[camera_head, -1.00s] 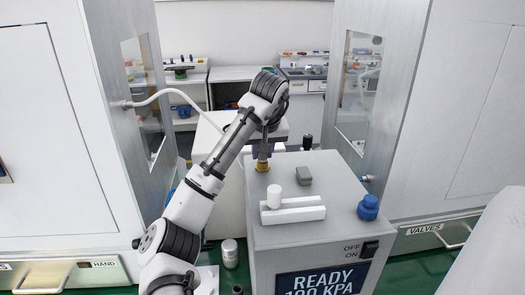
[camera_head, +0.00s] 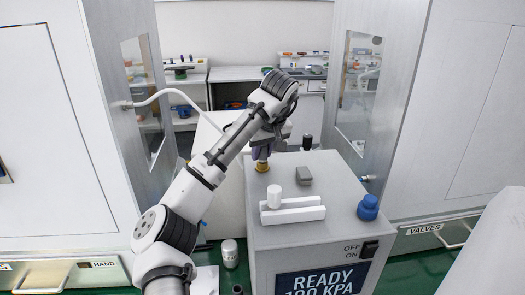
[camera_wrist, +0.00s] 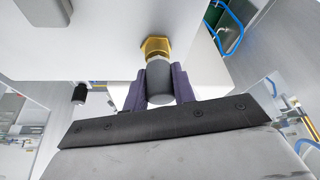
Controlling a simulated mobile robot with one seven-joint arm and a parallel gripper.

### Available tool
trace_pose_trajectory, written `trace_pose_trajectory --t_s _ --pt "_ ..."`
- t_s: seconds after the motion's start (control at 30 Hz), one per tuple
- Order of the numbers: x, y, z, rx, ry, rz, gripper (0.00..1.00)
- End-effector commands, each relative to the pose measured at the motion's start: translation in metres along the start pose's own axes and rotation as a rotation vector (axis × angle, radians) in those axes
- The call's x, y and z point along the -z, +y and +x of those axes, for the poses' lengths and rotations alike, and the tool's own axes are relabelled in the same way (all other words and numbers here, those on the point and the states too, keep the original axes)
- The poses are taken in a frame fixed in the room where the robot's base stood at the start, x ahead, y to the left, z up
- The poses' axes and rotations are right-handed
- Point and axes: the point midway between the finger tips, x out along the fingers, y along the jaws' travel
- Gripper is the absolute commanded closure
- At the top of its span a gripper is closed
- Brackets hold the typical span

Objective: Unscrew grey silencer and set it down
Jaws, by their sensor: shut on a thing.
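The grey silencer (camera_wrist: 158,82) is a short grey cylinder between the two purple fingers of my gripper (camera_wrist: 160,90) in the wrist view. The fingers are shut on its sides. A brass hex fitting (camera_wrist: 155,46) sits directly against the silencer's end, at the edge of the grey press housing. In the head view my gripper (camera_head: 261,153) points down over the brass fitting (camera_head: 262,166) at the back left corner of the press top (camera_head: 335,180). The silencer is hidden there by the fingers. I cannot tell how far its thread is engaged.
Tall cabinets flank both sides. Blue hoses (camera_wrist: 230,30) run near the gripper in the wrist view.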

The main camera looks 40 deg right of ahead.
Motion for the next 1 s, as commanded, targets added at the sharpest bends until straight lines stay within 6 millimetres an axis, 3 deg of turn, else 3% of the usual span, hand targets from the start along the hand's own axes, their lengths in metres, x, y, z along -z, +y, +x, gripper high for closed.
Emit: trace_pose_trajectory --t_s 0.2,1.0 --pt "0.0008 -0.0008 -0.0006 0.054 0.002 -0.122 0.87" --pt "0.0004 -0.0003 -0.0007 0.121 0.001 -0.285 0.87"
